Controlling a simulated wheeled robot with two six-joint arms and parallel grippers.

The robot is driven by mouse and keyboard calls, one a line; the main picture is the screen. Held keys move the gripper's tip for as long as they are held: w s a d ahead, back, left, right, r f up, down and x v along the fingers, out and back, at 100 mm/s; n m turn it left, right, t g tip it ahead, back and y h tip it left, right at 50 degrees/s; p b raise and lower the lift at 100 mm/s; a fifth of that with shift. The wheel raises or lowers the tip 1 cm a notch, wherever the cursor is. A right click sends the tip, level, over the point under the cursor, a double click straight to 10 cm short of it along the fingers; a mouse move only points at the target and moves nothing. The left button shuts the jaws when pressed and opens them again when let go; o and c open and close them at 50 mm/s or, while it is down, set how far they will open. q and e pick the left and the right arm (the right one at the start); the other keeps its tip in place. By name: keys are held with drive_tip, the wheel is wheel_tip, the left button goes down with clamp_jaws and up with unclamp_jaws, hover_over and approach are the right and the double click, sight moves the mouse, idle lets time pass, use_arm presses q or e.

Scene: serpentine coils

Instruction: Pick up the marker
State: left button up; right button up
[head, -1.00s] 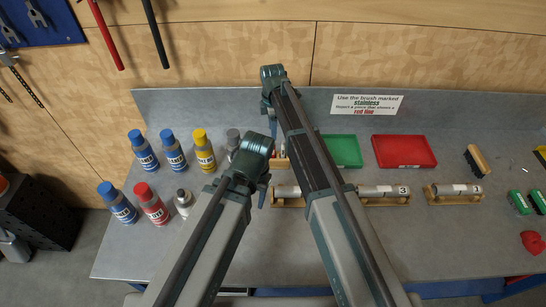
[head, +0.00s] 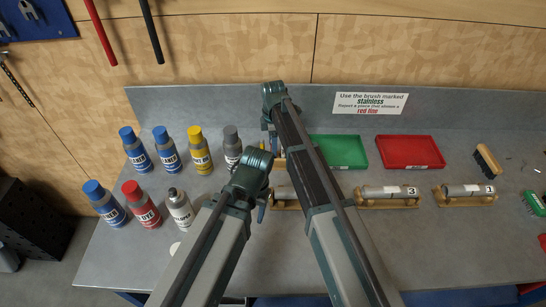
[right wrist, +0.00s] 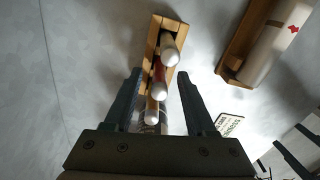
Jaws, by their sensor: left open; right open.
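The marker is likely one of several upright pens in a small wooden holder (right wrist: 151,42), seen from above in the right wrist view. In the head view my right arm mostly hides the holder. My left gripper (head: 262,206) is open and empty, over the bench in front of it.
Bottles, including a yellow one (head: 200,152), stand at left on the bench (head: 140,250). Labelled cylinders (head: 388,192) lie in wooden cradles at right. A green tray (head: 338,151), a red tray (head: 411,152) and a brush (head: 487,160) lie behind.

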drive_tip(key=shift+f+b, duration=0.3)
drive_tip(key=shift+f, duration=0.5)
use_arm(q)
drive_tip(key=shift+f, duration=0.7)
use_arm(e)
drive_tip(key=shift+r, duration=0.1)
clamp_jaws()
use_arm(q)
drive_tip(key=shift+r, duration=0.15)
use_arm(e)
drive_tip(key=shift+r, duration=0.1)
wheel_tip(320, 180, up, 10)
drive_tip(key=p, duration=1)
use_arm(q)
wheel_tip(320, 180, up, 12)
drive_tip(key=p, duration=0.3)
drive_tip(key=shift+r, duration=0.25)
use_arm(e)
drive_tip(key=s+d+r, duration=0.1)
drive_tip(key=s+d, duration=0.4)
drive_tip(key=s, duration=0.3)
drive_tip(key=s+d+r, duration=0.1)
drive_tip(key=s+d, duration=0.4)
drive_tip(key=s, duration=0.3)
drive_tip(key=shift+r, duration=0.3)
